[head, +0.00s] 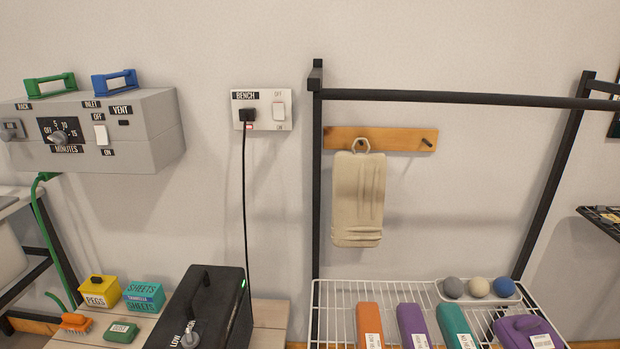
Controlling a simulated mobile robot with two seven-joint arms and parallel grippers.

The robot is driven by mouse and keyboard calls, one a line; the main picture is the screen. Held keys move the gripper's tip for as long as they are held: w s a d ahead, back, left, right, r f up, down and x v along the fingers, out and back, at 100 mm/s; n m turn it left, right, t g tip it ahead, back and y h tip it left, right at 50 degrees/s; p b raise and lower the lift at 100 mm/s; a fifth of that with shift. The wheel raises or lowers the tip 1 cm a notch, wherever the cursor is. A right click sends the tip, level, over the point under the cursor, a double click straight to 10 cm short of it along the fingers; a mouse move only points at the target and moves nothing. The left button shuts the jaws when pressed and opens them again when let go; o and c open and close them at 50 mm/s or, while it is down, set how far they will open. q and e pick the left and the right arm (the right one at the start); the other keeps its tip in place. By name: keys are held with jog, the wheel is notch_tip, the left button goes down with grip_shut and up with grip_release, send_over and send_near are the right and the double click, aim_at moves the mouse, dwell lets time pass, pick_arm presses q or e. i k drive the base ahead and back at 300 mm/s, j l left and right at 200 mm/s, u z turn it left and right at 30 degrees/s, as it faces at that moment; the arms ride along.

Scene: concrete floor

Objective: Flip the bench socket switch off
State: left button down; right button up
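The bench socket (262,109) is a white wall plate labelled BENCH, in the upper middle of the head view. Its white rocker switch (279,111) is on the right half of the plate, with OFF printed above and ON below. A black plug (247,115) sits in the left half, with a black cord hanging down behind the black box. I cannot tell for sure which way the rocker is tilted. A small red mark shows below the plug. Neither of my grippers is in view.
A grey control box (150,130) with a dial, switch and green and blue handles is at left. A black frame (316,180) stands right of the socket. A black box (215,310) with a knob sits below, beside a wire rack (335,292). The wall around the socket is clear.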

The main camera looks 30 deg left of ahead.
aim_at(278, 107)
jog(key=u, duration=1.2)
jog(key=i+j+u, duration=0.25)
